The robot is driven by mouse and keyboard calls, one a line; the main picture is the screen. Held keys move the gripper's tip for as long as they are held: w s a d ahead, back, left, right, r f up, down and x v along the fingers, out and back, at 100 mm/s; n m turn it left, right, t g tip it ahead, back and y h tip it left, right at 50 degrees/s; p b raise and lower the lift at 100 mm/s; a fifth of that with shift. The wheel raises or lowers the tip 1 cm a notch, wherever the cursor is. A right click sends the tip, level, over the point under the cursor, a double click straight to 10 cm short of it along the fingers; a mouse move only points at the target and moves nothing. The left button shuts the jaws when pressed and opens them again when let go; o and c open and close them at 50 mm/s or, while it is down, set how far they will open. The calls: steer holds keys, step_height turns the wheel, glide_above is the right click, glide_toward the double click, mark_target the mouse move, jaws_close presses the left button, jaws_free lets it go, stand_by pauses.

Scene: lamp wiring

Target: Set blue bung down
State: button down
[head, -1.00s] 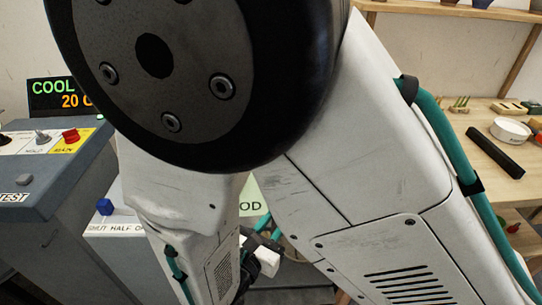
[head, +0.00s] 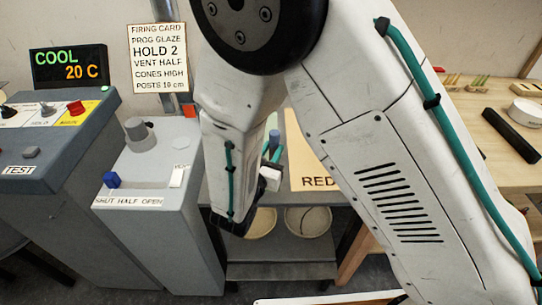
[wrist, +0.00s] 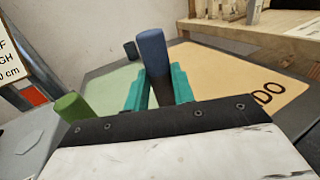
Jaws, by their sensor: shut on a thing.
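The blue bung (wrist: 151,48) stands upright between the teal fingers of my gripper (wrist: 158,88) in the wrist view. My gripper is shut on it. The bung's lower end is dark and partly hidden by the fingers, so I cannot tell whether it touches the surface below. The REDO pad (wrist: 222,68) lies to the right in the wrist view, and a pale green pad (wrist: 108,90) lies to the left.
A green bung (wrist: 71,107) stands at the left in the wrist view, and a dark bung (wrist: 130,48) stands behind. The grey kiln control box (head: 50,140) and the vent box (head: 150,165) stand left of my arm. A wooden bench (head: 500,130) is at the right.

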steer(key=shift+w+d, duration=0.1)
steer(key=shift+w, duration=0.4)
steer(key=shift+s+f, duration=0.15)
steer(key=shift+f, duration=1.6)
steer(key=c, duration=1.2)
jaws_free()
